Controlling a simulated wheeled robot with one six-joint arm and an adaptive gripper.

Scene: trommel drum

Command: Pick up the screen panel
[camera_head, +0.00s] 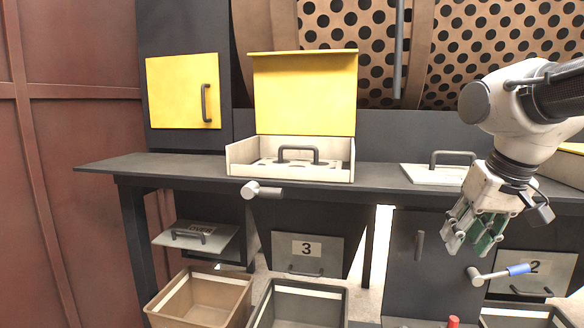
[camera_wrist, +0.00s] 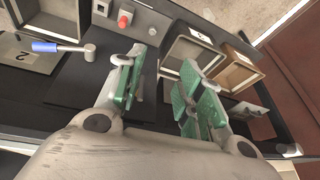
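A pale panel with holes and a dark arched handle (camera_head: 298,150) lies inside an open white box (camera_head: 240,157) with a raised yellow lid (camera_head: 305,92), on the dark bench. It looks like a screen panel. A flat white plate (camera_head: 425,174) with a similar handle lies farther right on the bench; I cannot see holes in it. My gripper (camera_head: 474,232) hangs at the right, in front of the bench, pointing down, apart from both. In the wrist view, my gripper (camera_wrist: 160,88) has its green-padded fingers spread with nothing between them. No panel is clear there.
The dark bench (camera_head: 205,166) crosses the view. Below are a tan bin (camera_head: 205,298), a dark bin (camera_head: 300,305), chute 3 (camera_head: 307,252), a blue-handled lever (camera_head: 510,270) and a red button (camera_head: 453,321). A grey lever (camera_head: 262,190) sticks out below the box.

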